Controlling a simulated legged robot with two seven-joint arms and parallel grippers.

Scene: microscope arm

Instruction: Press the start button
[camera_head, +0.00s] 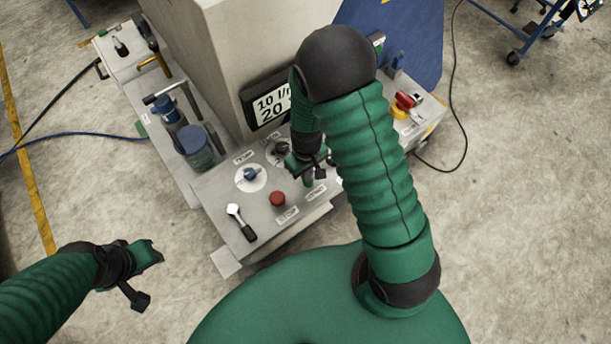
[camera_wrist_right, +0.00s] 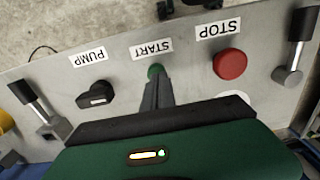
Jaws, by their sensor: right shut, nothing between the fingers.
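The green start button (camera_wrist_right: 155,71) sits on the grey control panel (camera_wrist_right: 120,62), just by the START label, in the right wrist view. My right gripper (camera_wrist_right: 155,84) is shut and empty. Its fingertips are right at the button and cover part of it; I cannot tell whether they touch it or push it in. In the head view my right gripper (camera_head: 308,180) is over the panel near the START label, and the button is not clearly visible. My left gripper (camera_head: 152,257) hangs over bare floor at the lower left, away from the panel; its finger opening is unclear.
The red stop button (camera_wrist_right: 230,64) is beside the start button and also shows in the head view (camera_head: 277,199). A black pump knob (camera_wrist_right: 96,95) and metal levers (camera_wrist_right: 294,50) stick up nearby. A display (camera_head: 270,108) stands behind the panel.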

